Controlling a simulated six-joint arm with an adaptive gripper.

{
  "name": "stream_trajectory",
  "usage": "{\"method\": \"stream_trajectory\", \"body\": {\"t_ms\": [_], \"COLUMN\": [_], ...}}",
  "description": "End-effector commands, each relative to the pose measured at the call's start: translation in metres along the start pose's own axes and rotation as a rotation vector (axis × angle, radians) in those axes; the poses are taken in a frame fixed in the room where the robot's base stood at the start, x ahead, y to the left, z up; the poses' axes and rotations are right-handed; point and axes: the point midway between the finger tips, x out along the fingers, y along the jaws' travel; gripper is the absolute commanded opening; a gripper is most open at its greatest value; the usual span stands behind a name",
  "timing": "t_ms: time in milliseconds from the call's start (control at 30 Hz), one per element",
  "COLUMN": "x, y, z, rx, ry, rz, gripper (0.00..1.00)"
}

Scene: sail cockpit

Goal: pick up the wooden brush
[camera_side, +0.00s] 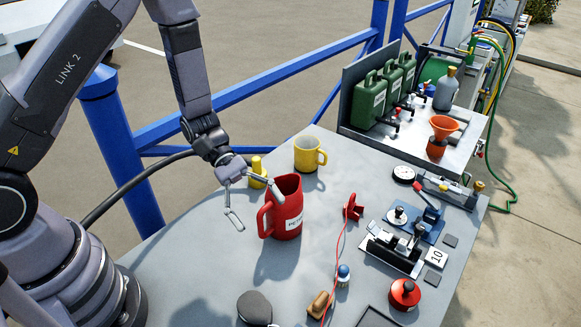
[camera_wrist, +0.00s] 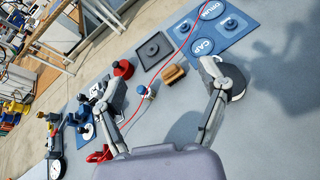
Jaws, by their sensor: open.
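The wooden brush (camera_side: 319,304) is a small brown block lying on the grey table near the front edge in the side view. In the wrist view the brush (camera_wrist: 174,73) lies between my two fingers as seen, but farther off on the table. My gripper (camera_side: 258,208) is open and empty, raised by the red jug in the side view, well apart from the brush. Its spread fingers also show in the wrist view (camera_wrist: 160,84). The brush's underside is hidden.
A red jug (camera_side: 287,215) and yellow mug (camera_side: 309,155) stand near my gripper. A thin red cord (camera_side: 335,262) runs by the brush. A small blue-topped bottle (camera_side: 343,275) and a dark rounded object (camera_side: 254,307) flank it. A red round piece (camera_side: 404,294) lies to the right.

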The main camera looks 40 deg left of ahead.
Motion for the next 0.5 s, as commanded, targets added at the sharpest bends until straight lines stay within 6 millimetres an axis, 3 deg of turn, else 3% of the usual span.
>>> {"method": "stream_trajectory", "body": {"t_ms": [33, 200, 333, 500], "x": [0.013, 0.040, 0.050, 0.071], "y": [-0.004, -0.015, -0.021, -0.019], "z": [-0.022, -0.072, -0.091, -0.095], "rx": [-0.087, -0.281, -0.348, -0.360], "ry": [-0.015, -0.020, -0.014, -0.011], "rz": [0.032, 0.135, 0.172, 0.176], "gripper": [0.74, 0.74, 0.74, 0.74]}}
